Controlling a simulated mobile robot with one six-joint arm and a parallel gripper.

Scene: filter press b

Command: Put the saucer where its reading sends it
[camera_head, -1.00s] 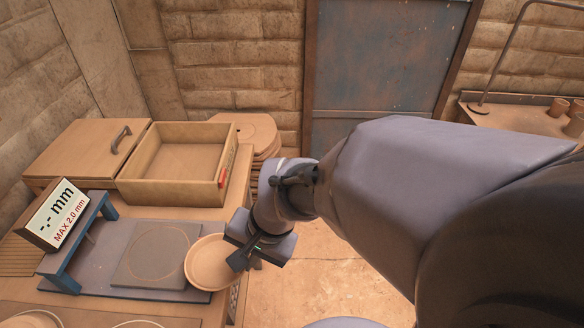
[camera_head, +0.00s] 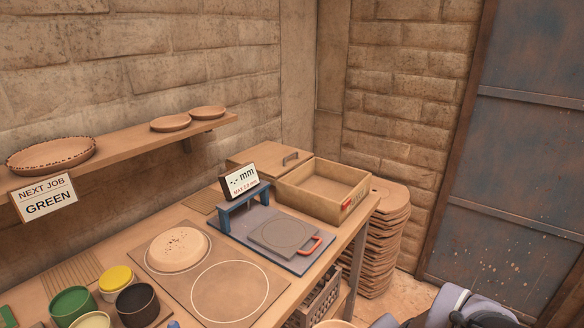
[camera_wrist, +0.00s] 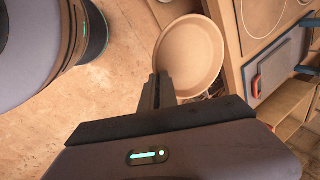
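A plain tan saucer (camera_wrist: 192,55) is held at its rim by my gripper (camera_wrist: 160,92) in the wrist view, out over the floor beside the bench. In the head view only a sliver of the saucer (camera_head: 332,324) shows at the bottom edge; my gripper is out of that picture. The gauge display (camera_head: 240,181) reads "-.- mm" and "MAX 2.0 mm". It sits on a blue stand. The gauge's grey plate (camera_head: 284,235) with a ring mark is empty.
A mat (camera_head: 196,291) holds a speckled overturned dish (camera_head: 177,250) beside an empty white ring. Several colour pots (camera_head: 115,282) stand front left. A shelf sign (camera_head: 46,198) reads "NEXT JOB GREEN".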

